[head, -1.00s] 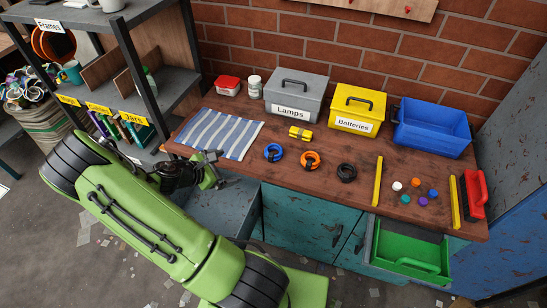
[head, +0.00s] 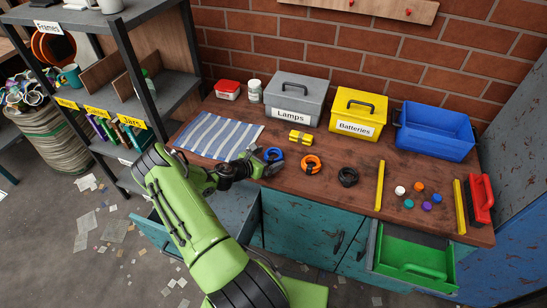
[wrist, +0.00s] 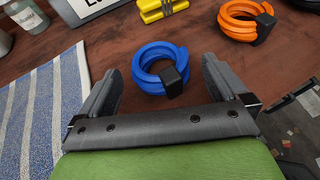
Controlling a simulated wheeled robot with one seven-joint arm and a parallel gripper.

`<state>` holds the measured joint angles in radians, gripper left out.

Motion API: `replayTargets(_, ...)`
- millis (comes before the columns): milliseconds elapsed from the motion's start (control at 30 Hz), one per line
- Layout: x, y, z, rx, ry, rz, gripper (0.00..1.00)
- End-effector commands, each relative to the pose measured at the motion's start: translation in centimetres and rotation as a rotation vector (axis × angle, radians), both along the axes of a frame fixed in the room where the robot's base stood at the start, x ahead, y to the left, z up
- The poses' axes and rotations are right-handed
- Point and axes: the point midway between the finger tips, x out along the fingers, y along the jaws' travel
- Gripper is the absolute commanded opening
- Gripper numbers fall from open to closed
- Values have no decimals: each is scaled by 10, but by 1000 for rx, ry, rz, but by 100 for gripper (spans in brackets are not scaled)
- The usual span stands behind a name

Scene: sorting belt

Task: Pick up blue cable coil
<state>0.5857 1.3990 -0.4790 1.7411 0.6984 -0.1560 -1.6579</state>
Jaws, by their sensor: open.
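The blue cable coil (head: 273,154) lies flat on the brown wooden workbench, right of the striped cloth. In the wrist view the blue coil (wrist: 155,64) shows whole, with a black clip on its right side. My gripper (wrist: 160,85) is open, its two grey fingers apart on the left and right of the coil in the picture. The coil lies just beyond the gap, and nothing is held. In the head view my gripper (head: 262,164) is at the bench's front edge, close to the coil, and partly covers its left side.
An orange coil (head: 311,164) and a black coil (head: 348,177) lie to the right. A yellow bundle (head: 300,137) lies behind. The striped cloth (head: 220,135) is on the left. A grey Lamps box (head: 295,97) and yellow Batteries box (head: 357,114) stand along the back. An open drawer (head: 150,232) is below.

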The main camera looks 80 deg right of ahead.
Motion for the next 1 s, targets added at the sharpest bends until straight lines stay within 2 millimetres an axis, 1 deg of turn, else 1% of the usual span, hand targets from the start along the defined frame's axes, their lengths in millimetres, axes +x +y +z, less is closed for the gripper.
replayTargets(33, -4, -7, -5, -1, -1, -2, 100)
replayTargets(100, -6, -11, -7, 1, -1, 1, 100)
replayTargets(300, -6, -12, -6, 1, 0, 1, 100)
replayTargets(367, -6, -12, -6, 1, -1, 1, 92)
replayTargets(700, -6, -12, -6, 0, 0, 1, 40)
replayTargets(733, -6, -12, -5, -1, 0, 1, 38)
replayTargets(1000, -6, -12, -3, -1, 0, 1, 38)
